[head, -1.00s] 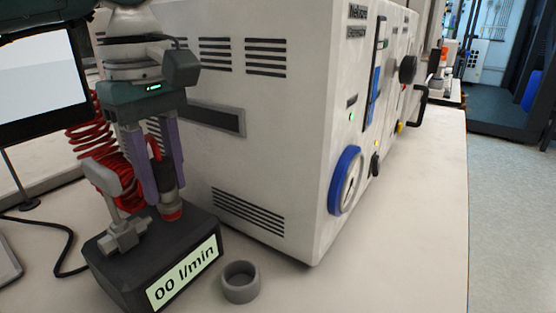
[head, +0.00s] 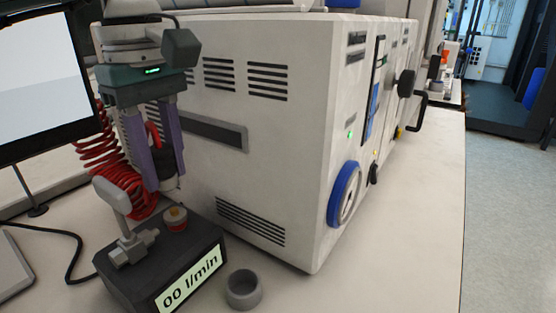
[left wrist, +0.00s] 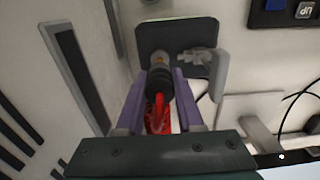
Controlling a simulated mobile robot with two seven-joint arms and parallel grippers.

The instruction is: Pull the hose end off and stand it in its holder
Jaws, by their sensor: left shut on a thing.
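My left gripper (head: 163,188) is shut on the dark hose end (head: 158,172), with one purple finger on each side of it. The hose end hangs roughly upright above the black flow meter box (head: 140,283), apart from the brass and red fitting (head: 176,219) on its top. In the left wrist view the hose end (left wrist: 159,88) sits between the fingers, with the red hose (left wrist: 157,112) running from it. A grey ring-shaped cup (head: 243,289), which looks like the holder, stands empty on the bench right of the box. My right gripper is not in view.
A grey valve handle (head: 112,197) rises from the box close to my left fingers. The red coiled hose (head: 97,150) hangs behind it. A large white machine (head: 270,160) stands just right of the gripper. A monitor (head: 40,80) is at left. The bench front right is clear.

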